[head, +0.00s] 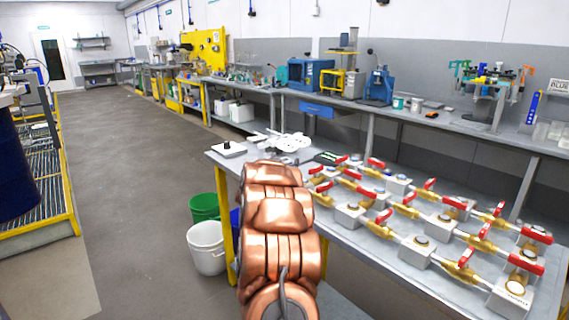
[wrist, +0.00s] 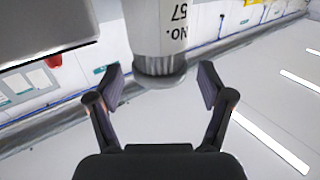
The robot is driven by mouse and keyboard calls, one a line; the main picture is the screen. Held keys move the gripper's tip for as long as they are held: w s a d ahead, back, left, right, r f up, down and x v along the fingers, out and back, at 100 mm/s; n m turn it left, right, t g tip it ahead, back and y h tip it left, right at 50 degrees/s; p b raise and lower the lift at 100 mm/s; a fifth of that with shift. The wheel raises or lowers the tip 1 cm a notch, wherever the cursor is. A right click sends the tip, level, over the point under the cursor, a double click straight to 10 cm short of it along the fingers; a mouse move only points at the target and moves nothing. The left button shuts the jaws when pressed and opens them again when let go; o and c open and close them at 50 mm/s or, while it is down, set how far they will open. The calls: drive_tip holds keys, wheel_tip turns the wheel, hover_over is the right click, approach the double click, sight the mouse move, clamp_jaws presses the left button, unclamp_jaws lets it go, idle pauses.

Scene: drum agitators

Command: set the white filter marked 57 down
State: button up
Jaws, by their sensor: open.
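The white filter (wrist: 152,28) shows at the top middle of the wrist view, a pale cylinder with a grey rounded lower end. Its marking "NO. 57" reads upside down. My gripper (wrist: 160,78) is open, with one dark finger on each side of the filter's grey end. Gaps show between the fingers and the filter. The filter's upper part is cut off by the frame, so what holds it there cannot be seen. In the head view my copper-coloured arm covers the middle, and I cannot make out the gripper or the filter.
A grey bench (head: 345,262) carries several brass valves with red handles (head: 435,184). A white bucket (head: 207,247) and a green bucket (head: 204,207) stand on the floor beside it. A large grey body (wrist: 40,28) fills the wrist view's upper left. The aisle is clear.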

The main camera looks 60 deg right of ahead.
drive_tip(key=b+v, duration=0.1)
drive_tip(key=v, duration=1)
drive_tip(key=shift+a, duration=0.35)
drive_tip(key=shift+s, duration=0.1)
